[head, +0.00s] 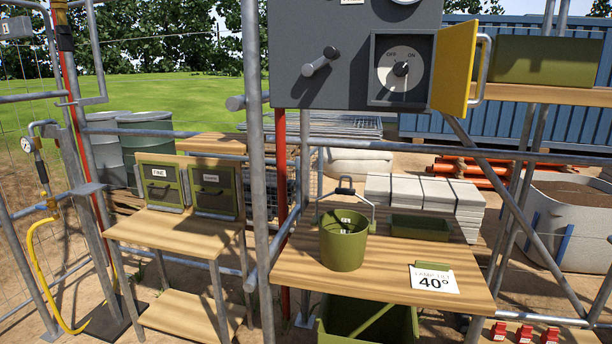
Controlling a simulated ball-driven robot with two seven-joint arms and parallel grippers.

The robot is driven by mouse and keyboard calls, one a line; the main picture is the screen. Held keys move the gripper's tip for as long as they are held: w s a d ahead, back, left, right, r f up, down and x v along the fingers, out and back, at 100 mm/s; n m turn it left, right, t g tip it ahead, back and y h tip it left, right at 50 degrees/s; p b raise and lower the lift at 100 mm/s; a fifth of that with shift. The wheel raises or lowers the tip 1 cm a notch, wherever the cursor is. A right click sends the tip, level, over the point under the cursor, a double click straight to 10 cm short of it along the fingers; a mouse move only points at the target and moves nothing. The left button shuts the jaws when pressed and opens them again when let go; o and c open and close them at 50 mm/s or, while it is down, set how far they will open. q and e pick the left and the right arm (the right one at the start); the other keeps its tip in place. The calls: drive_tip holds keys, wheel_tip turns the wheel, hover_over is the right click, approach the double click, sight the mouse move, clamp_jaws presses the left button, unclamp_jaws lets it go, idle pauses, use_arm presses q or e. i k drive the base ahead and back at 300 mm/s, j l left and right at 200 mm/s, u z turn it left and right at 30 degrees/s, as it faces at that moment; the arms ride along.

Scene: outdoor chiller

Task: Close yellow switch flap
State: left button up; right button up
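The yellow switch flap (454,67) stands open on the right side of the grey control box (292,62), at the top of the head view. It swings outward toward me and has a grey bar handle (482,68) on its outer face. Behind the opening is a recessed rotary switch (401,69) marked OFF and ON, fully exposed. Neither of my grippers is in the head view.
A grey lever (320,62) sticks out of the box left of the switch. Metal scaffold poles (256,170) cross in front. Below, a wooden table (385,268) holds a green bucket (343,240) and a "40°" card (434,279).

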sight(456, 44)
drive_tip(key=i+l+u, duration=0.1)
drive_tip(key=l, duration=0.45)
drive_tip(key=i+l+u, duration=0.15)
drive_tip(key=l, duration=0.4)
drive_tip(key=i+l+u, duration=0.1)
drive_tip(key=l, duration=0.5)
drive_tip(key=i+l+u, duration=0.15)
drive_tip(key=l, duration=0.45)
drive_tip(key=j+u, duration=0.15)
drive_tip(key=k+j, duration=0.05)
drive_tip(key=j, duration=0.05)
